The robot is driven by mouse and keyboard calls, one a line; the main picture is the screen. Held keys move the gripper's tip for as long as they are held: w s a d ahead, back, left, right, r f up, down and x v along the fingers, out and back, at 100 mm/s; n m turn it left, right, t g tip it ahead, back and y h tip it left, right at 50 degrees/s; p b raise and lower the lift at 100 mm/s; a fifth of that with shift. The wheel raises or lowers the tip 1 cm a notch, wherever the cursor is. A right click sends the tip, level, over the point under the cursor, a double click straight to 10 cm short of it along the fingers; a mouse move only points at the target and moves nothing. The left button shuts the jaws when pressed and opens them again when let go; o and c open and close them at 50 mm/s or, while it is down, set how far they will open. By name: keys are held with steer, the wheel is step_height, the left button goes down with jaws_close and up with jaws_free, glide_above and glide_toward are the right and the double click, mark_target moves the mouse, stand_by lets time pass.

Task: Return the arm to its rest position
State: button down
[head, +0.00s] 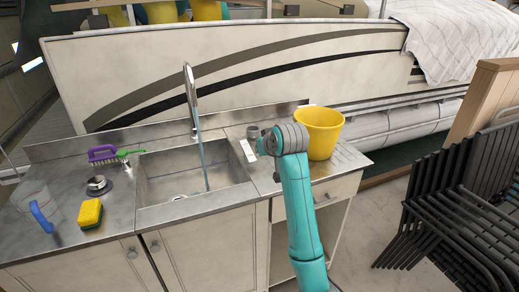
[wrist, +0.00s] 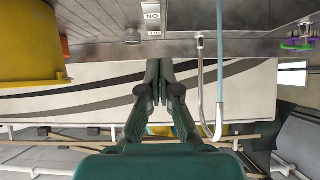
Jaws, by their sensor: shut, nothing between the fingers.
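My arm (head: 300,215), teal with grey joints, rises in front of the right part of the sink counter in the head view. Its wrist end is over the counter, just left of the yellow bucket (head: 320,132). The fingers are hidden from the head camera. In the wrist view, which looks upside down, my gripper (wrist: 158,68) has its dark green fingers together with nothing between them. The fingertips are seen against the striped pale boat hull (wrist: 90,90) and appear to touch nothing.
Stacked dark chairs (head: 455,215) stand at right.

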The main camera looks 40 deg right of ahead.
steer(key=shift+f, duration=0.15)
